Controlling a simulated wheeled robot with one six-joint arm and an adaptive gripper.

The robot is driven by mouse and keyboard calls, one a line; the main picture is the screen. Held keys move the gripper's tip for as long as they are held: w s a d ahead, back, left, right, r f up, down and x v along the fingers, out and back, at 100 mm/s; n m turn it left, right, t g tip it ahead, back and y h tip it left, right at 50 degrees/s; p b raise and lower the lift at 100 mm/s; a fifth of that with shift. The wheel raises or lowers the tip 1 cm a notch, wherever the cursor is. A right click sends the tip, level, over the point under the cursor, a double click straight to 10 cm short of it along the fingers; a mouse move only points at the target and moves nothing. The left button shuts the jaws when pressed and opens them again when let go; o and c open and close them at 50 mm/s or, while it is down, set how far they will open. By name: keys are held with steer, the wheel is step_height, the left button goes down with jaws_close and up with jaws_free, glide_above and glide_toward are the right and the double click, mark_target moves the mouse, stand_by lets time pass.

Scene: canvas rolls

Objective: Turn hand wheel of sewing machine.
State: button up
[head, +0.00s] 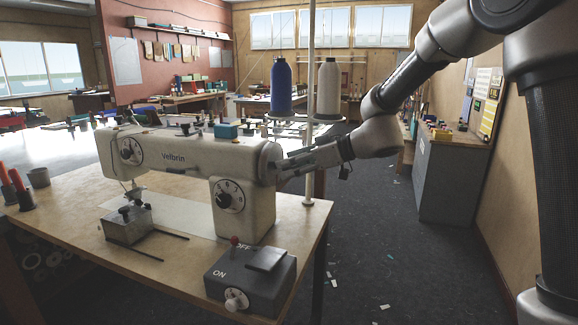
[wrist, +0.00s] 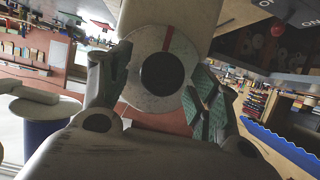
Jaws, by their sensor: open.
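The cream sewing machine (head: 185,157) stands on a wooden table, its side marked "Velbrin". Its hand wheel (head: 268,160) is on the right end. In the wrist view the pale round hand wheel (wrist: 162,72) faces me, with a dark hub and a red stripe near its top. My gripper (head: 281,166) is at the wheel from the right. In the wrist view my gripper (wrist: 160,80) is open, one finger on each side of the wheel. I cannot tell whether the fingers touch the rim. My gripper partly hides the wheel in the head view.
A dark ON/OFF switch box (head: 250,278) with a red-tipped lever sits at the table's front right. Blue (head: 281,88) and white (head: 328,88) thread cones stand on a pole stand behind my gripper. A grey cabinet (head: 452,175) stands along the right wall. The floor between is mostly clear.

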steer(key=shift+w+a+f, duration=0.15)
steer(key=shift+a+f, duration=0.1)
steer(key=shift+a, duration=0.3)
steer(key=shift+c, duration=0.4)
steer(key=c, duration=1)
steer(key=shift+o, duration=0.2)
